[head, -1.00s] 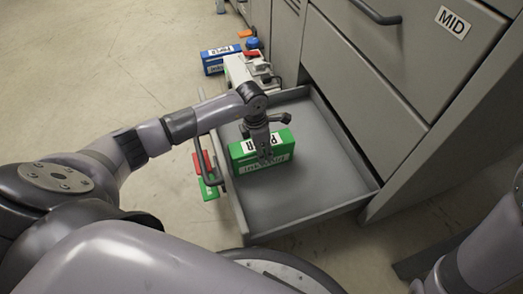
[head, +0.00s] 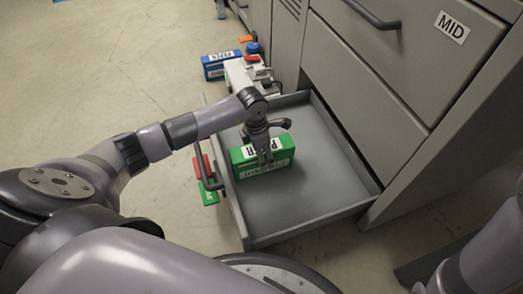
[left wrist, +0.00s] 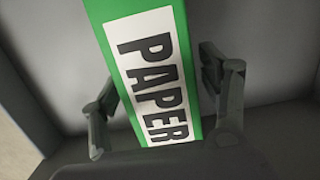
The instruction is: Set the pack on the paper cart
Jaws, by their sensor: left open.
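The green pack (head: 243,167) with a white PAPER label stands in the open grey drawer (head: 300,205), near its handle side. My left gripper (head: 264,154) is over the pack from above. In the left wrist view the green pack (left wrist: 150,70) runs between the two spread fingers of my left gripper (left wrist: 163,105). The fingers are open, one on each side, with a gap visible at the right finger. I cannot make out the paper cart. Only part of my right arm shows at the lower right, without its gripper.
A blue PAPER box (head: 220,67) stands on the floor beyond the drawer, beside a pale device (head: 243,76) with a red part. Red and green items (head: 209,196) lie by the drawer handle (head: 204,170). The cabinet marked MID (head: 400,70) rises on the right. Floor at left is clear.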

